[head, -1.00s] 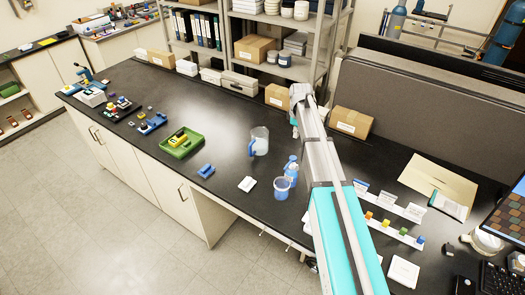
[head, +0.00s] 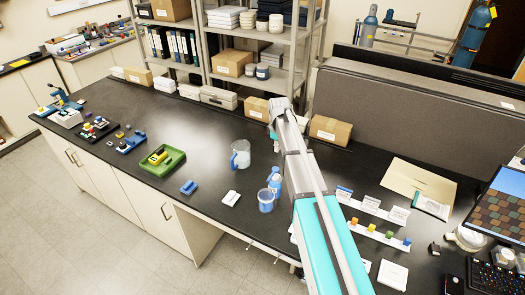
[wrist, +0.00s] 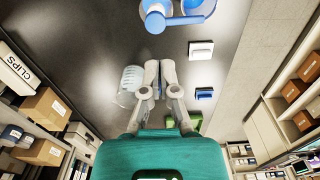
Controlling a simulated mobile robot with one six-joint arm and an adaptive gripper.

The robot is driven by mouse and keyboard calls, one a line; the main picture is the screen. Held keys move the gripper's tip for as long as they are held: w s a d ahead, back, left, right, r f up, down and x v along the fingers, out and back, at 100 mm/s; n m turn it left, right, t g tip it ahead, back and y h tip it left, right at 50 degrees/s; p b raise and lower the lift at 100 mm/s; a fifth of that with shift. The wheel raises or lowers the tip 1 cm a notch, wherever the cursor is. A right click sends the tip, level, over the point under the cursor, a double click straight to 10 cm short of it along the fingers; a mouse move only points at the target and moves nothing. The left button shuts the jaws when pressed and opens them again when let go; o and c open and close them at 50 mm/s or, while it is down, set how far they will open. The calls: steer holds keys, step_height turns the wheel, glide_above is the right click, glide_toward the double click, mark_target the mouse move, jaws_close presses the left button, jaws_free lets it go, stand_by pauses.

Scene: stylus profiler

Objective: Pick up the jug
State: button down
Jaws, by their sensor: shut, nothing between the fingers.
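The jug (head: 241,155) is a clear container with a blue handle on its left side, upright on the black bench in the head view. In the wrist view the jug (wrist: 130,84) shows just left of my fingers, and its handle is not clear there. My gripper (wrist: 159,68) is shut and empty, its two grey fingers together above the bench. It overlaps the jug's edge in the picture, and I cannot tell how far above it is. In the head view my arm hides most of the gripper.
A white block (head: 231,198), a blue block (head: 189,187) and a green tray (head: 163,172) lie to the left. Cardboard boxes (head: 330,130) stand behind.

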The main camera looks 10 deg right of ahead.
steer(key=s+f+m+b, duration=0.5)
steer(key=s+f+b, duration=0.4)
steer(key=s, duration=0.5)
steer(key=s+f+m+b, duration=0.5)
steer(key=s+f+b, duration=0.5)
steer(key=s, duration=0.4)
steer(key=shift+s+a+f, duration=0.15)
steer(key=shift+a+f, duration=0.2)
steer(key=shift+f, duration=0.05)
